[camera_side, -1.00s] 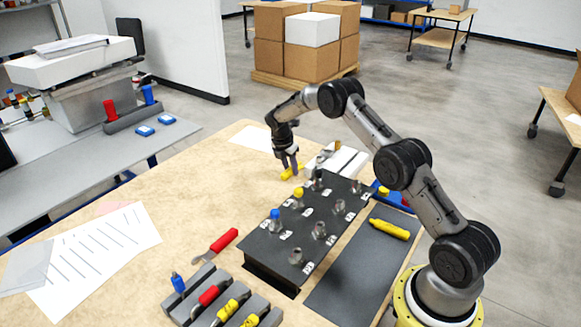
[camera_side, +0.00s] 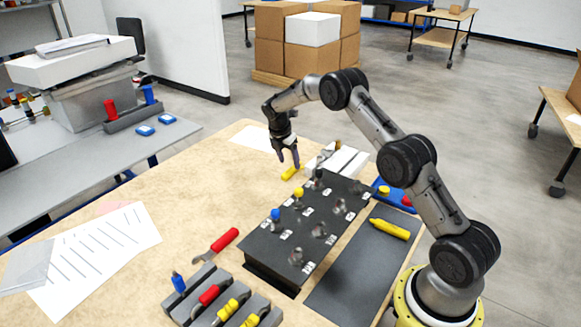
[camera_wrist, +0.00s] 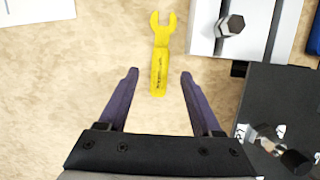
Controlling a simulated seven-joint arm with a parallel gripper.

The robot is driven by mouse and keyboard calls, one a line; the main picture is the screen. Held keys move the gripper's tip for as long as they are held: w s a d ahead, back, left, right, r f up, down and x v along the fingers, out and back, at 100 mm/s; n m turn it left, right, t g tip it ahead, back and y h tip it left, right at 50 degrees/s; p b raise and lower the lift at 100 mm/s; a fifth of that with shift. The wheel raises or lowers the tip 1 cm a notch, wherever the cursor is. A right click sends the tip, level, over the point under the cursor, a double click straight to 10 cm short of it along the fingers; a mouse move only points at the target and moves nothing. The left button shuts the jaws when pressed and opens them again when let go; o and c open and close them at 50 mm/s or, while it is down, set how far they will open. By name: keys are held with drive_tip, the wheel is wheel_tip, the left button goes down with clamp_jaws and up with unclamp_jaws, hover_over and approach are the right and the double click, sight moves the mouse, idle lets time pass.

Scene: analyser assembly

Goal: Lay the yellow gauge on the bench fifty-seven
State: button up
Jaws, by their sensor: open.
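A yellow gauge (camera_wrist: 159,60) with an open-ended fork head lies flat on the tan bench (camera_wrist: 60,80) in the wrist view. Small dark marks on its handle are too small to read. In the side view the gauge (camera_side: 291,172) lies near the far end of the bench, left of the white fixture. My gripper (camera_side: 289,162) is open and empty just above it. In the wrist view the fingers of my gripper (camera_wrist: 160,74) stand apart on either side of the handle's end, not touching it.
A black plate (camera_side: 305,225) with several posts stands close by. A white fixture (camera_side: 340,160) is beside the gauge. Another yellow tool (camera_side: 389,229) lies on a dark mat (camera_side: 350,275). A grey rack (camera_side: 207,277) holds several coloured handles.

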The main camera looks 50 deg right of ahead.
drive_tip(key=v, duration=0.9)
drive_tip(key=shift+a+r, duration=0.2)
drive_tip(key=shift+r, duration=0.05)
wheel_tip(320, 180, up, 8)
drive_tip(key=a+t, duration=0.1)
drive_tip(key=a, duration=0.1)
drive_tip(key=s+a+r+m+t, duration=0.1)
drive_tip(key=s+a+r+t, duration=0.1)
drive_tip(key=s+a+r, duration=0.5)
drive_tip(key=s+a+r+m+t, duration=0.1)
drive_tip(key=s+a+r, duration=0.2)
drive_tip(key=s+r, duration=0.5)
drive_tip(key=s+a+r+m+t+y, duration=0.1)
drive_tip(key=s+a+r+m+t, duration=0.15)
drive_tip(key=s+a+r, duration=0.35)
drive_tip(key=s+a+f+m+y, duration=0.2)
drive_tip(key=s+a+f+m, duration=0.2)
drive_tip(key=s+f+m, duration=0.9)
drive_tip(key=shift+s+f+g, duration=0.45)
drive_tip(key=shift+s+f, duration=0.2)
drive_tip(key=shift+s, duration=1.75)
